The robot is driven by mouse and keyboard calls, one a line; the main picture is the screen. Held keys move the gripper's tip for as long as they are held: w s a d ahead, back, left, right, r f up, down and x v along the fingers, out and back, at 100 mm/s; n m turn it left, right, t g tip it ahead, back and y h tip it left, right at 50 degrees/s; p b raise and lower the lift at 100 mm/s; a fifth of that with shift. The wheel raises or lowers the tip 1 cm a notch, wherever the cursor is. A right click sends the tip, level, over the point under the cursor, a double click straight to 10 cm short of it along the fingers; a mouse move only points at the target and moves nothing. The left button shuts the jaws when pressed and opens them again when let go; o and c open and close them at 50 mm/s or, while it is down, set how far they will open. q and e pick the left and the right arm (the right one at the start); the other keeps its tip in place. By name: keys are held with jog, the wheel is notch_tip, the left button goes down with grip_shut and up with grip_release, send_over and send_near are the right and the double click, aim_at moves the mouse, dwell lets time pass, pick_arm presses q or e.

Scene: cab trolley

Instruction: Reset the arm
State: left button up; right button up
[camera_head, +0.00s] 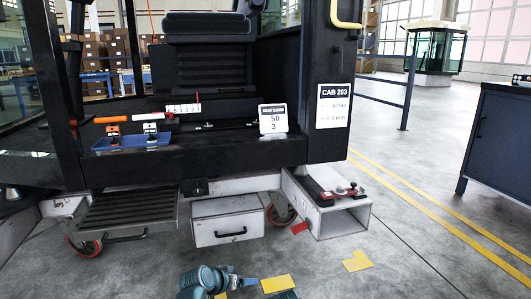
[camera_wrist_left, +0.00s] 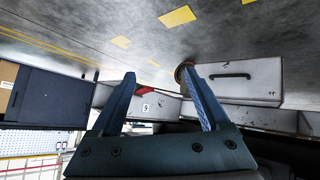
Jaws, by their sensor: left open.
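My left gripper (camera_wrist_left: 159,72) is open in the left wrist view, with two blue fingers spread apart and nothing between them. In the head view my left arm shows low at the bottom centre, with a blue finger (camera_head: 250,282) pointing right above the floor. It is apart from the cab trolley (camera_head: 230,160). My right gripper is not in view.
A white drawer box (camera_head: 228,222) and a hollow white beam end (camera_head: 342,222) sit low under the cab. A blue tray (camera_head: 130,143) holds tools on the cab's edge. A dark cabinet (camera_head: 500,140) stands at the right.

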pick_arm(q)
jog(key=s+a+f+n+g+y, duration=0.1)
jog(key=s+a+f+g+y, duration=0.3)
jog(key=s, duration=0.4)
jog(key=s+a+f+n+g+y, duration=0.1)
jog(key=s+a+f+n+g, duration=0.1)
jog(key=s+a+f+g, duration=0.45)
jog(key=s+d+r+m+t+y+p, duration=0.15)
jog(key=d+r+p, duration=0.25)
jog(key=r+p, duration=0.45)
jog(key=s+d+r+m+p, duration=0.1)
jog(key=s+d+r+p, duration=0.25)
jog(key=r+p, duration=0.55)
jog(key=s+d+r+m+p, duration=0.2)
jog(key=d+r+p, duration=0.4)
jog(key=r, duration=0.4)
notch_tip(320, 180, up, 34)
jog(key=a+p, duration=0.1)
jog(key=p, duration=3.4)
jog(key=shift+a+n, duration=0.1)
jog(key=shift+n, duration=0.15)
